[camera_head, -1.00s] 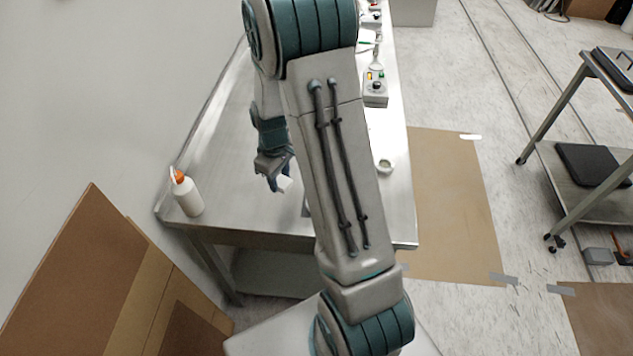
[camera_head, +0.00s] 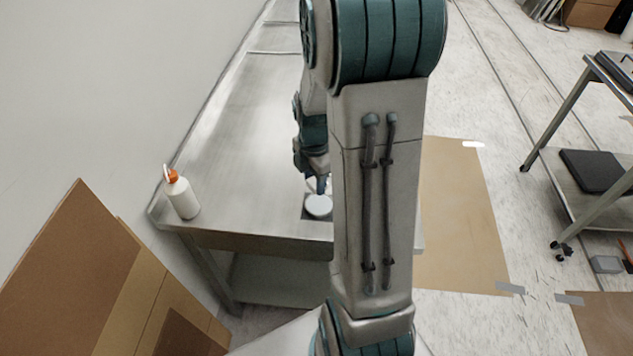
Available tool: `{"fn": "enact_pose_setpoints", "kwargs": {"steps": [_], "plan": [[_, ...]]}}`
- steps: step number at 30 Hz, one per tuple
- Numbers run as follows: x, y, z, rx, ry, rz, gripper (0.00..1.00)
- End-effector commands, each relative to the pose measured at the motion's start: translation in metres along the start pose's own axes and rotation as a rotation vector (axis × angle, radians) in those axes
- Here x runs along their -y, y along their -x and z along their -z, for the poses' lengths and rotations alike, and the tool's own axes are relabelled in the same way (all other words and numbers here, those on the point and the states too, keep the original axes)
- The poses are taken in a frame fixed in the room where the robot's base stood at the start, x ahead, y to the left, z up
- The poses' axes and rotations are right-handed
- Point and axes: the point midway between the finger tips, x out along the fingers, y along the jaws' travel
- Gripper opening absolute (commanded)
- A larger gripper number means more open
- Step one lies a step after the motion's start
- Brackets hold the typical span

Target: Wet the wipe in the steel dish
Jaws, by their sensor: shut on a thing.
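My gripper (camera_head: 322,186) is pointing down at the front part of the steel bench, partly hidden behind my own arm link. It is shut on the white wipe, which is mostly hidden now; a small pale patch shows beside the fingers. Right below the fingertips is a round, shallow, pale dish (camera_head: 318,207), likely the steel dish, standing on a darker patch near the bench's front edge. I cannot tell whether the wipe touches the dish. A white squeeze bottle with an orange cap (camera_head: 182,196) stands upright at the bench's front left corner.
The steel bench (camera_head: 235,135) is clear to the left and behind the gripper. Its right part is hidden by my arm. Cardboard sheets (camera_head: 70,270) lean at the lower left. A steel cart (camera_head: 590,195) stands at the right, beyond brown floor covering (camera_head: 460,220).

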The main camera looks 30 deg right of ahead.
Motion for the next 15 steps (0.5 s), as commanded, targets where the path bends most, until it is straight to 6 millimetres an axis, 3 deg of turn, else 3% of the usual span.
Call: {"fn": "enact_pose_setpoints", "kwargs": {"steps": [8, 15], "plan": [[0.005, -0.002, -0.003, 0.0, 0.083, 0.001, 0.19], [0.005, -0.018, -0.003, -0.001, 0.083, 0.001, 0.19]]}}
